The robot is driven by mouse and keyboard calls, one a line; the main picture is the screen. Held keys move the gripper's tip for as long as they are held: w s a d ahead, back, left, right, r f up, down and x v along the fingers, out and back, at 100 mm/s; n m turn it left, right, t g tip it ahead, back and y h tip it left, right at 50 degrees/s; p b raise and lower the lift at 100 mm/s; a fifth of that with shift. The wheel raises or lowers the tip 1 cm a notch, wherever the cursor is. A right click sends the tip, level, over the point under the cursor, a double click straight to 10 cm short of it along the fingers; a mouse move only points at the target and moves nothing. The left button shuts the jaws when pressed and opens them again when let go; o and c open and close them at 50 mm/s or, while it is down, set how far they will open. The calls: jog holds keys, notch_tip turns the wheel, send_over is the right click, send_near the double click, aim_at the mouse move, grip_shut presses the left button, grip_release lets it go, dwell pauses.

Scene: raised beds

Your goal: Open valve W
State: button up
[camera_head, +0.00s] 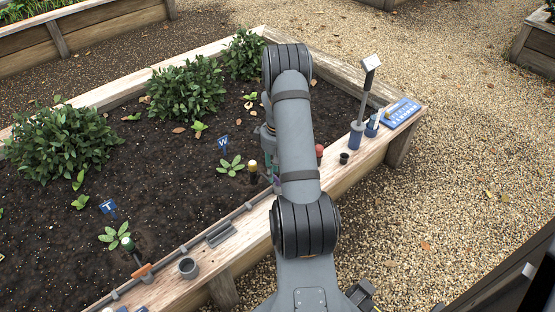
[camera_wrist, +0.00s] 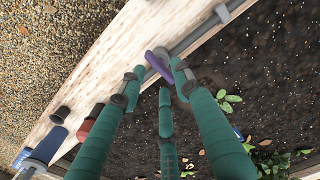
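The blue sign marked W (camera_head: 223,143) stands in the soil beside a small seedling in the head view. A purple valve handle (camera_wrist: 157,64) sits on the grey pipe along the bed's wooden edge in the wrist view. It lies at a slant to the pipe. My gripper (camera_wrist: 159,79) has its green fingers spread around the handle, with gaps between the tips. Whether a finger touches the handle cannot be told. In the head view my arm hides most of the gripper and the valve.
An orange valve handle (camera_head: 142,270) is farther along the pipe, near the sign marked T (camera_head: 108,206).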

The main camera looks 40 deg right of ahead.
notch_tip(320, 180, up, 10)
dwell(0.3)
dwell(0.3)
notch_tip(320, 180, down, 12)
jog(key=shift+f, duration=0.1)
dwell(0.5)
